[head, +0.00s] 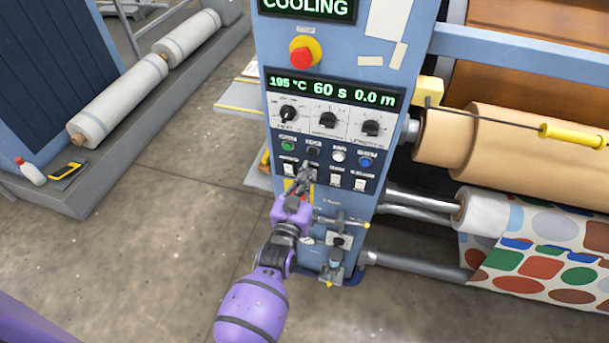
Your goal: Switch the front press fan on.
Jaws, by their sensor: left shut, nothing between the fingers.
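The blue control column carries a dark panel (322,182) with a lower row of small white switches, among them a left one (288,169), one right of the middle (335,180) and a right one (360,184). Their labels are too small to read, so I cannot tell which is the front press fan switch. My left gripper (304,172) is shut and empty, its tip in front of the lower row between the left switch and the one right of the middle. It covers part of that row; I cannot tell whether it touches. My right gripper is not in view.
Above the switches are several round buttons, three knobs (328,120), a green display (331,91) and a red emergency stop (302,57). Valves (339,242) sit below the panel. Rollers with patterned fabric (545,250) stand right. Open floor lies left.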

